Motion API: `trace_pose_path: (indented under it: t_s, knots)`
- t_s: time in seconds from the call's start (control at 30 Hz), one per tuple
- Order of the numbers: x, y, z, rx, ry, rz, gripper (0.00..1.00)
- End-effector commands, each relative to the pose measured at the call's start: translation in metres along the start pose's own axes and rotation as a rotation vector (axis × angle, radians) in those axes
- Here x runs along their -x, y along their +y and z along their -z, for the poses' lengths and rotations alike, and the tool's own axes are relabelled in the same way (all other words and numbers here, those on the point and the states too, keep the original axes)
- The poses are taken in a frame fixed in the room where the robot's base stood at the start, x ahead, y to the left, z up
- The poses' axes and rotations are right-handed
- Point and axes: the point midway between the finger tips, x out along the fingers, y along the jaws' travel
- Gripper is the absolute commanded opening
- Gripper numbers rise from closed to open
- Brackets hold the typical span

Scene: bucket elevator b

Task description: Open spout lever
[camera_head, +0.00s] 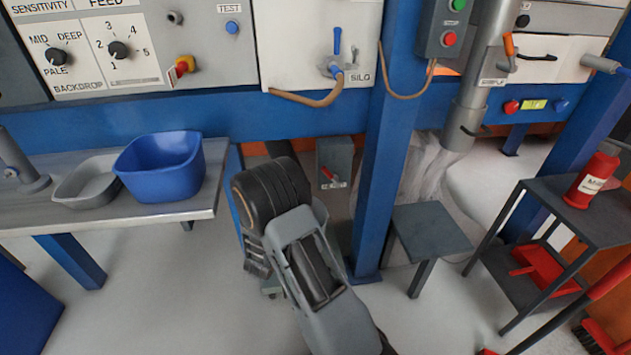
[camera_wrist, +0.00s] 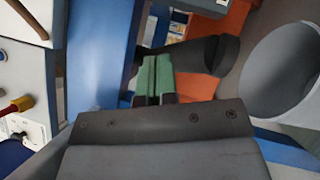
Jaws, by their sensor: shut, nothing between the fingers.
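A slanted grey spout pipe (camera_head: 472,85) comes down at the right in the head view. An orange-handled lever (camera_head: 509,45) stands on its upper part, and a small dark lever (camera_head: 474,131) sits near its lower end. I cannot tell which is the spout lever. My gripper (camera_wrist: 158,78) shows green fingers close together in the wrist view, shut and empty. In the head view my arm is low in the middle, left of the blue post and well apart from the spout; it hides the fingertips.
A blue post (camera_head: 388,140) stands between my arm and the spout. A blue-handled valve (camera_head: 337,42) is on the panel by SILO. A grey stool (camera_head: 430,230) and dark shelf (camera_head: 565,205) stand right. A blue tub (camera_head: 162,168) is on the left bench. Front-left floor is clear.

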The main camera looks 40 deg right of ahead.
Motion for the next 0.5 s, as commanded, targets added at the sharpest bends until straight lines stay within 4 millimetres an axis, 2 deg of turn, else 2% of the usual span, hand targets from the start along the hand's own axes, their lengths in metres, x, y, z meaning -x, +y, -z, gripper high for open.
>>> trace_pose_path:
  t_s: [0.3, 0.5]
  knots:
    - [-0.003, 0.0, 0.0, -0.003, 0.0, 0.001, 0.0]
    - [-0.025, -0.001, -0.001, -0.006, -0.004, 0.001, 0.0]
